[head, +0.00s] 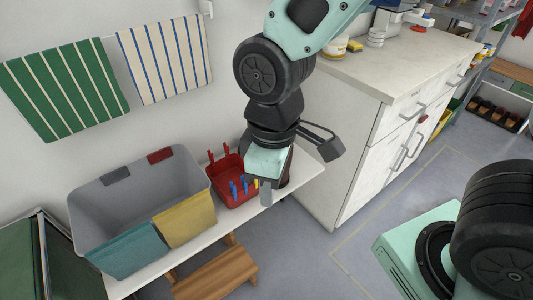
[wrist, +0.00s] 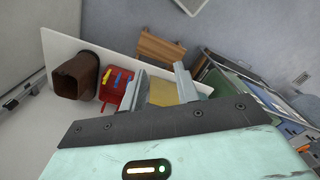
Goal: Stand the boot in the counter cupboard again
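A brown, hollow object that looks like the boot (wrist: 75,76) is on the white bench (wrist: 62,48) in the wrist view, beside the red basket (wrist: 118,88). In the head view my arm mostly hides that spot. My gripper (head: 268,190) points down over the bench near the red basket. In the wrist view its two fingers (wrist: 160,84) are apart with nothing held between them; the boot is off to their left. The white counter cupboard (head: 385,150) stands right of the bench in the head view, and its doors and drawers look shut.
A grey bin (head: 90,205) with teal and yellow cloths over its rim stands on the bench. A wooden step stool (head: 215,275) is below. Striped towels (head: 65,88) hang on the wall. Jars (head: 335,45) stand on the counter. The floor before the cupboard is clear.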

